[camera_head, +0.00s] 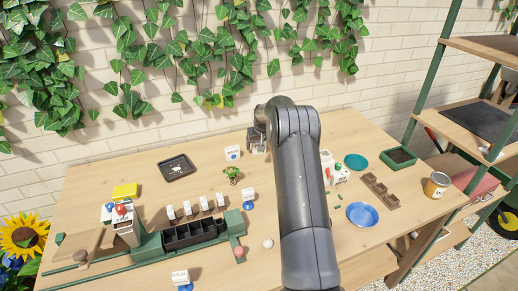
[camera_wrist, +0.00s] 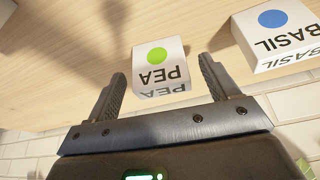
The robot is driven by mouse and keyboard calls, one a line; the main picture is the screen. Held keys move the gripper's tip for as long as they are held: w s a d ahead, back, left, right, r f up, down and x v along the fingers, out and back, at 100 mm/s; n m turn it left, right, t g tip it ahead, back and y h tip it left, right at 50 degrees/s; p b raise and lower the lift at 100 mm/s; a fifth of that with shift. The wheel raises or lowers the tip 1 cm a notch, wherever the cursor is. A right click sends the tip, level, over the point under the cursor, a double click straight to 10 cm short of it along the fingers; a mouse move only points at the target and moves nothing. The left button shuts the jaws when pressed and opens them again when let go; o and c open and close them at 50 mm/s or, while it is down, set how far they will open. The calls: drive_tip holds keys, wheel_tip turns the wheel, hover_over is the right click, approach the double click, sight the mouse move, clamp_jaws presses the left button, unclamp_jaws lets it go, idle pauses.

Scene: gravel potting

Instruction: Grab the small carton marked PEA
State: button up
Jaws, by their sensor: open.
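The small white carton marked PEA (camera_wrist: 163,68), with a green dot, shows in the wrist view. Its lettering appears upside down. My gripper (camera_wrist: 161,70) is open, with one finger to each side of the carton and visible gaps between fingers and carton. In the head view my gripper (camera_head: 258,143) is low over the back middle of the table. I cannot make out the PEA carton there; my gripper and arm cover that area.
A white carton marked BASIL (camera_wrist: 275,35) with a blue dot stands close beside my right finger in the wrist view. In the head view, a black tray (camera_head: 177,168) lies left, a green figure (camera_head: 232,173) nearer, and a blue dish (camera_head: 362,215) right.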

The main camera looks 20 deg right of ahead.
drive_tip(key=shift+x, duration=1.2)
drive_tip(key=shift+c, duration=0.2)
drive_tip(key=c, duration=1)
drive_tip(key=shift+r, duration=0.1)
